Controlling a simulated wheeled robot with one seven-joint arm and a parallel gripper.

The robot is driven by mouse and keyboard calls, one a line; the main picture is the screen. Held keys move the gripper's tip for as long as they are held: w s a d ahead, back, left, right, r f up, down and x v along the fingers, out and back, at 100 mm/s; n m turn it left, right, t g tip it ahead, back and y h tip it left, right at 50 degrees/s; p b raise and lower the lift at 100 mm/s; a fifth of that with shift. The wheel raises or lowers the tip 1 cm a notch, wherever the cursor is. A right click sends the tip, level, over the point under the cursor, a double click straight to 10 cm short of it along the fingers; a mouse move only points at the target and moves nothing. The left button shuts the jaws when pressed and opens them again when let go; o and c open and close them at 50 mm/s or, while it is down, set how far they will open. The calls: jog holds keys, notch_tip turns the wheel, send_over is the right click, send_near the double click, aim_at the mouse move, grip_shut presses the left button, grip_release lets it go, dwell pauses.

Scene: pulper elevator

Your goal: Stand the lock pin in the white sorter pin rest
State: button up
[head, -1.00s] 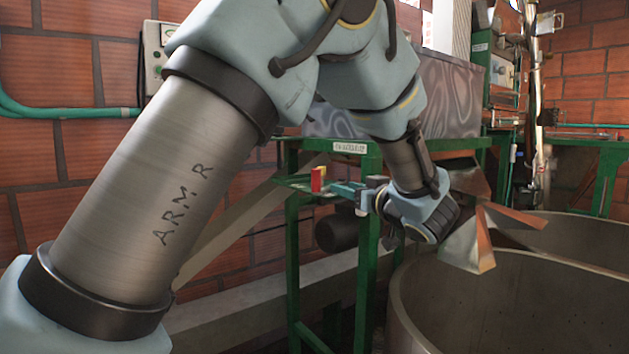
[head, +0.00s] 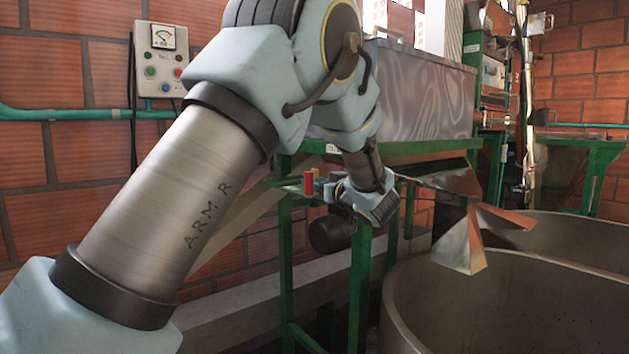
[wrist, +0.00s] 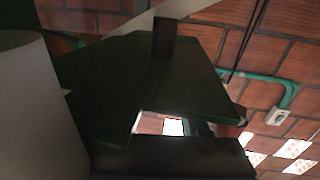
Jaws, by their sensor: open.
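In the head view my gripper (head: 330,190) is at the green frame, beside a small upright red block (head: 309,185) with a yellow part behind it. The gripper is open; its fingers are small and partly hidden by my wrist. I cannot tell whether the red block belongs to the lock pin or its rest. In the wrist view a short dark post (wrist: 164,38) meets a dark green plate (wrist: 130,75). A large pale grey rounded shape (wrist: 25,105) fills the left edge. I cannot make out the lock pin or the white pin rest for certain.
The green steel frame (head: 361,285) carries a grey metal hopper (head: 420,90). A metal chute (head: 462,240) hangs over a large round tank (head: 400,315) at right. A control box (head: 163,60) and green pipe (head: 60,114) are on the brick wall.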

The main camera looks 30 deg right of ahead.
grip_shut()
dwell(0.3)
dwell(0.3)
